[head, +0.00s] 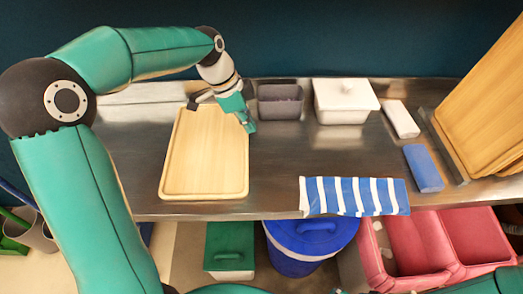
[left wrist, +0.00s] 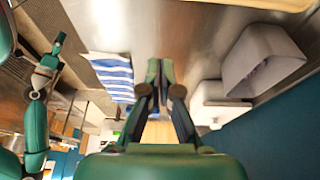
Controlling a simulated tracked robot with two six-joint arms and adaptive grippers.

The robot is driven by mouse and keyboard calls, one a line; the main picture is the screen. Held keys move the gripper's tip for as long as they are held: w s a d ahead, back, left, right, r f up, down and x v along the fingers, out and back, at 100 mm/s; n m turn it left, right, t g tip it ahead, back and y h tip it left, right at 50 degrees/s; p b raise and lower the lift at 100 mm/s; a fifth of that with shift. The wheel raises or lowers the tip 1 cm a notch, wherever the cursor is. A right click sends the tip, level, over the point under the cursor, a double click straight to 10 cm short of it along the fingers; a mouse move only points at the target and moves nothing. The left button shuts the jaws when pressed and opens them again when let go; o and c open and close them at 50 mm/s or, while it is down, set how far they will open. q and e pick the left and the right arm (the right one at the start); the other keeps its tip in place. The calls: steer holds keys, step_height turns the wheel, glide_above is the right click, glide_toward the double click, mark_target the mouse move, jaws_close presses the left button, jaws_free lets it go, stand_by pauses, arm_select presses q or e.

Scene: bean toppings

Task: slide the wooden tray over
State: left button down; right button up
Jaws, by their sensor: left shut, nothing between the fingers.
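The wooden tray (head: 205,150) is a pale rectangular board with a raised rim. It lies flat on the steel counter, left of centre in the head view. My left gripper (head: 248,124) is shut and empty, pointing down by the tray's right edge near its far end. I cannot tell whether it touches the tray. In the left wrist view the left fingertips (left wrist: 160,72) are together with nothing between them. A green arm of mine shows at the left of that view, its gripper (left wrist: 59,42) too small to read.
A grey bin (head: 280,108), a lidded white box (head: 342,108), a white block (head: 400,118) and a blue block (head: 424,167) stand to the right. A striped cloth (head: 354,196) hangs at the front edge. Wooden boards (head: 485,105) lean at far right. Bare steel lies right of the tray.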

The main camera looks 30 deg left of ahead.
arm_select(q)
step_height(320, 180, down, 2)
steer(key=b, duration=0.1)
glide_toward(256, 158)
steer(key=w+d+f, duration=0.2)
steer(key=d+f, duration=0.1)
steer(key=w+d+f, duration=0.1)
steer(key=d+f, duration=0.1)
steer(key=shift+f+p, duration=0.2)
steer(key=shift+p, duration=0.15)
steer(key=shift+s+a+f+p, duration=0.1)
steer(key=shift+a+f+p, duration=0.05)
steer(key=shift+a+p, duration=0.15)
steer(key=s+a, duration=0.1)
steer(key=a+p, duration=0.1)
steer(key=shift+s+a, duration=0.35)
steer(key=shift+s, duration=0.05)
steer(key=shift+f, duration=0.1)
arm_select(e)
steer(key=shift+w+a+r, duration=0.1)
steer(key=shift+w+a, duration=0.15)
steer(key=shift+w, duration=0.4)
